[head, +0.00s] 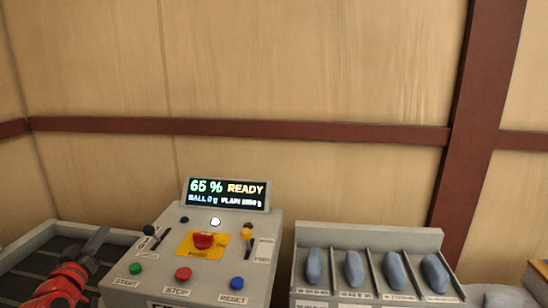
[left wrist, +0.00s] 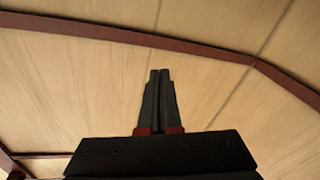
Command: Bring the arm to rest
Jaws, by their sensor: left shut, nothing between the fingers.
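My left gripper (head: 100,236) shows at the lower left of the head view, on a red arm link. It is to the left of the grey control panel (head: 150,283), over a dark tray. In the left wrist view the two black fingers of the gripper (left wrist: 159,72) are together and empty, pointing at the wooden wall. My right gripper cannot be made out.
The panel has a screen (head: 227,194) reading 65 % READY, a red button on yellow (head: 203,240), and START, STOP and RESET buttons. A grey rack (head: 368,238) with several blue pillow-like pieces stands to its right. A dark tray (head: 40,252) lies at left. The wall behind is bare.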

